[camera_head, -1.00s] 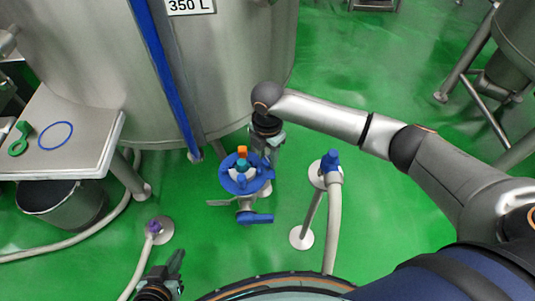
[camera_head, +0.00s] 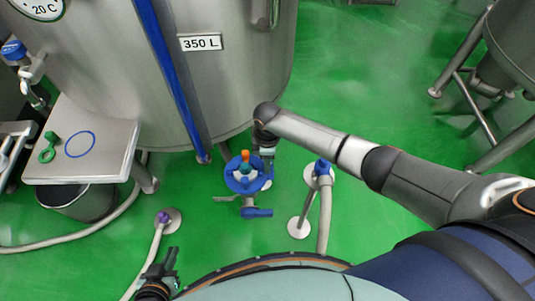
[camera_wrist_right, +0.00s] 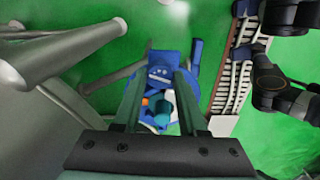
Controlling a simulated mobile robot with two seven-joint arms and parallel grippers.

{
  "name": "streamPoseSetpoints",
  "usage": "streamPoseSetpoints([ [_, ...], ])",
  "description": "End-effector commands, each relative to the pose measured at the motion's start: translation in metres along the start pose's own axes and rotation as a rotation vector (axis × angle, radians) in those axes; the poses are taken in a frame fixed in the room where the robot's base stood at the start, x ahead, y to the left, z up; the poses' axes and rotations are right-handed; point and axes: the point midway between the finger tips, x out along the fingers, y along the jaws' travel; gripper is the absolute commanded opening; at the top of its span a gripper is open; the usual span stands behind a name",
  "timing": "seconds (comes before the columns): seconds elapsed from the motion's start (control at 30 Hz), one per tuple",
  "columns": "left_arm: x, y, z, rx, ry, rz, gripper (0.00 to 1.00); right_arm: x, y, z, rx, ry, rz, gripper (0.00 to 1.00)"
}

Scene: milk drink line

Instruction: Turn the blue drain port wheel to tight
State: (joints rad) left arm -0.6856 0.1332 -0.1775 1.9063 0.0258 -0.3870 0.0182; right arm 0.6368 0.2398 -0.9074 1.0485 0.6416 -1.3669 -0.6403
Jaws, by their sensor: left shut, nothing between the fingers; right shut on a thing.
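The blue drain port wheel (camera_head: 233,183) sits on a metal fitting low in front of the big tank, with a teal and orange centre. It also shows between the fingers in the right wrist view (camera_wrist_right: 172,62). The arm hides part of the rim, and no tight mark is readable. My left gripper (camera_head: 170,262) is shut and empty at the lower left, away from the wheel.
A hose with a blue fitting (camera_head: 321,167) stands to the right, and a purple-capped hose (camera_head: 163,217) to the left. Green floor is open at right.

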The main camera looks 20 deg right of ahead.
Motion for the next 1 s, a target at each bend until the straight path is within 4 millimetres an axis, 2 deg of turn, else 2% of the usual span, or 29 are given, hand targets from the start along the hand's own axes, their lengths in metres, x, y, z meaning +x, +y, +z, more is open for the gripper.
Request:
streamPoseSetpoints([
  [0.03,-0.006,0.001,-0.007,-0.001,0.001,0.001,0.0,-0.004,-0.002,-0.001,0.045,-0.001,-0.006,0.0],
  [0.4,-0.022,0.004,-0.031,-0.001,0.009,0.005,0.0,-0.003,-0.002,-0.001,0.396,-0.001,-0.006,0.0],
  [1.0,-0.04,0.007,-0.05,-0.001,0.009,0.007,0.0,-0.001,-0.001,-0.001,0.954,-0.001,-0.005,0.0],
])
